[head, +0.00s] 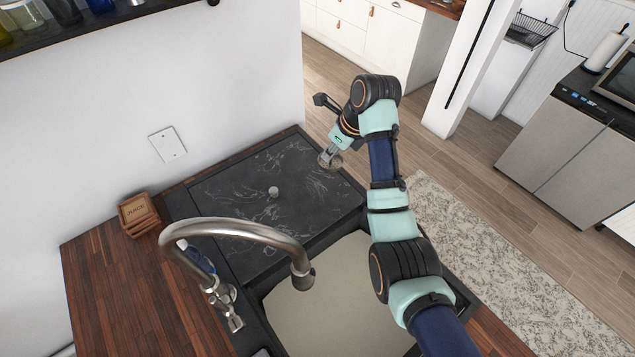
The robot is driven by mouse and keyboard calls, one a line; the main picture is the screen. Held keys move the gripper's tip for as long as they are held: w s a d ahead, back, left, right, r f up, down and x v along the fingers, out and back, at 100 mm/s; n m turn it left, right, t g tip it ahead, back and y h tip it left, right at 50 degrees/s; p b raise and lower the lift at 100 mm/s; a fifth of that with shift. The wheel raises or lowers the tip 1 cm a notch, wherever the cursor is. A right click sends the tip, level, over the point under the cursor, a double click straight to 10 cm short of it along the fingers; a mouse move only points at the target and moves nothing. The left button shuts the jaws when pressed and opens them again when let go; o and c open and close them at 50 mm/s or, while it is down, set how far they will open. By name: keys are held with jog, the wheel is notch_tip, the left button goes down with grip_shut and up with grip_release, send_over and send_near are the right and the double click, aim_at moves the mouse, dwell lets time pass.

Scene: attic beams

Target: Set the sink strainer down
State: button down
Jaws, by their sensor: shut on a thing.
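My gripper (331,153) is at the far right corner of the black marbled drainboard (250,185) in the head view. It is shut on the sink strainer (330,162), a small round metal piece at the fingertips. The strainer is over or close to the drainboard surface; I cannot tell whether it touches. The fingers hide part of it.
A curved metal faucet (240,228) arches over the pale sink basin (325,300) in front of the drainboard. The drainboard is mostly clear. A wall with an outlet plate (167,144) rises behind.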

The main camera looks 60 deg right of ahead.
notch_tip(320, 180, down, 17)
jog(key=shift+f+p, duration=0.1)
jog(key=shift+p, duration=0.2)
jog(key=shift+f, duration=0.1)
jog(key=c, duration=1)
grip_release()
jog(key=shift+c, duration=0.2)
jog(key=v, duration=1.2)
jog(key=shift+r, duration=0.2)
